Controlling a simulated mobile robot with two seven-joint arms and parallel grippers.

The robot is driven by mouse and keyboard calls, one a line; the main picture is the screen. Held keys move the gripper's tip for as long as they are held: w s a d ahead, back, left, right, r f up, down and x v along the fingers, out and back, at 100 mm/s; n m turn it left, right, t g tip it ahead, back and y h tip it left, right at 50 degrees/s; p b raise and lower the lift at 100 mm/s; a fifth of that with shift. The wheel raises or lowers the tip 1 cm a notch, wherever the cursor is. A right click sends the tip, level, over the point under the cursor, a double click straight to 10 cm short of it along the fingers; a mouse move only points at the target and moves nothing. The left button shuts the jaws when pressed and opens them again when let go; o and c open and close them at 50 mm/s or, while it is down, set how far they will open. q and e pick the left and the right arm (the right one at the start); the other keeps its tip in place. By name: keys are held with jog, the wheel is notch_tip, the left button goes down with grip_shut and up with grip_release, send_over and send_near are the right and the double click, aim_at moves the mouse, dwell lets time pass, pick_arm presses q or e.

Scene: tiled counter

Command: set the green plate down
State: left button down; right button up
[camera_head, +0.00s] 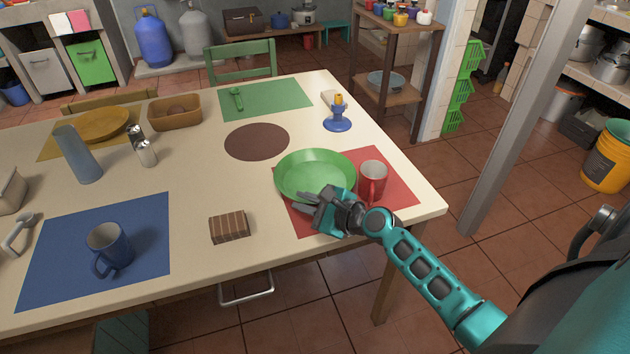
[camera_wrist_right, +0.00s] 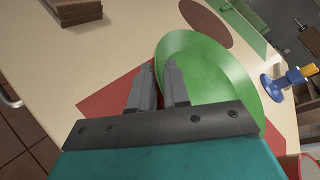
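The round green plate (camera_head: 312,172) with a raised rim is over the upper left of the red placemat (camera_head: 398,190), beside a red mug (camera_head: 375,172). It looks roughly level; I cannot tell whether its underside touches the mat. My right gripper (camera_head: 312,198) is at the plate's near rim. In the right wrist view the plate (camera_wrist_right: 205,75) lies at the fingers (camera_wrist_right: 160,75), one finger on each side of its rim with a narrow gap between them, so the gripper looks shut on the rim. My left gripper is out of view.
A brown striped block (camera_head: 229,228) lies left of the red mat. A dark round mat (camera_head: 257,141) and a green placemat (camera_head: 265,99) are bare or nearly so. A blue candle holder (camera_head: 338,122) stands behind the plate. A blue mug (camera_head: 108,247) is on the blue mat.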

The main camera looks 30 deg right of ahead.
jog(key=shift+c, duration=0.4)
grip_shut()
